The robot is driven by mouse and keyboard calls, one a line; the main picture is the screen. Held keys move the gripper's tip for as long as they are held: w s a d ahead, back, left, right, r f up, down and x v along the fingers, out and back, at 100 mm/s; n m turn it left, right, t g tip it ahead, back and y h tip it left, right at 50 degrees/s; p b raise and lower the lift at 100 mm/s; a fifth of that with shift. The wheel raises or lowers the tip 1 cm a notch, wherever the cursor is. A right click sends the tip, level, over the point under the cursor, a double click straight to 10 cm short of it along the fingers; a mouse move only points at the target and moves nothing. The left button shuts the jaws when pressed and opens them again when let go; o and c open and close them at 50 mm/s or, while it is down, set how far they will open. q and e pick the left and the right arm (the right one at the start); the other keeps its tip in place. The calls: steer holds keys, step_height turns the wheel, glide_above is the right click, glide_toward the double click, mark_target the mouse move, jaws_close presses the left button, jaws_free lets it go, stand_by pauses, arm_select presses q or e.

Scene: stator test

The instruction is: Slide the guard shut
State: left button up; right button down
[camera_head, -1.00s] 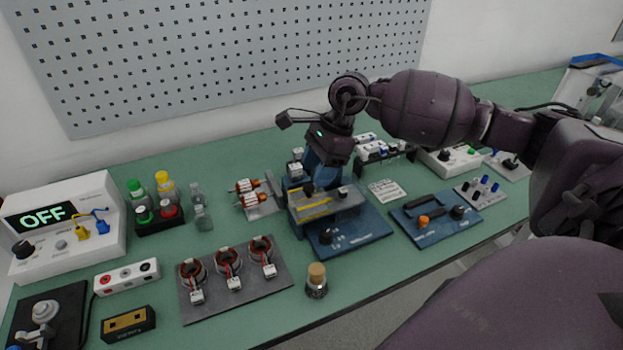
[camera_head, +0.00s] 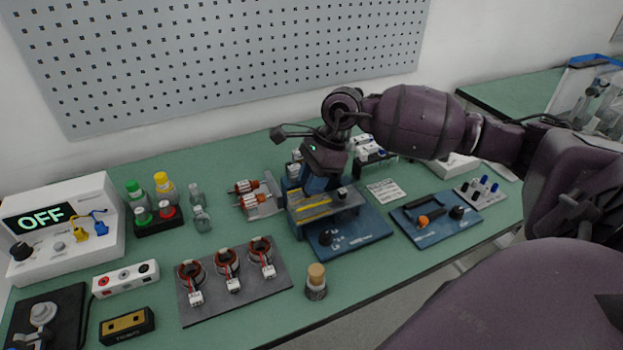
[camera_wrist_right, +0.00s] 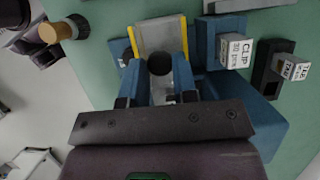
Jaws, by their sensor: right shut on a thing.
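The guard is a grey plate with yellow edging (camera_head: 314,210) on a blue fixture with a blue base (camera_head: 372,228), in the middle of the bench. In the right wrist view, the guard (camera_wrist_right: 161,33) shows as a pale panel between two yellow edges, with a round black knob (camera_wrist_right: 160,64) at its near side. My right gripper (camera_wrist_right: 160,72) is shut on the knob, one blue finger on each side. In the head view, my right gripper (camera_head: 318,180) reaches down behind the guard and its fingertips are mostly hidden. My left gripper is not in view.
Small labelled bins, one marked CLIP (camera_wrist_right: 236,50), stand close beside the fixture. Rotors on a stand (camera_head: 250,195), a stator tray (camera_head: 235,285) and a corked jar (camera_head: 316,282) are left and in front. A blue plate with a handle (camera_head: 435,220) lies right.

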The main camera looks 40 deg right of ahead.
steer(key=d, duration=0.2)
steer(key=s+d, duration=0.1)
steer(key=d, duration=0.2)
steer(key=s+d, duration=0.1)
steer(key=d, duration=0.2)
steer(key=shift+d, duration=0.25)
steer(key=c, duration=0.9)
jaws_free()
steer(key=shift+d, duration=0.15)
steer(key=shift+r, duration=0.1)
steer(key=p+v, duration=0.1)
steer(key=v, duration=0.9)
steer(key=shift+s+d+r, duration=0.1)
steer(key=shift+r, duration=0.2)
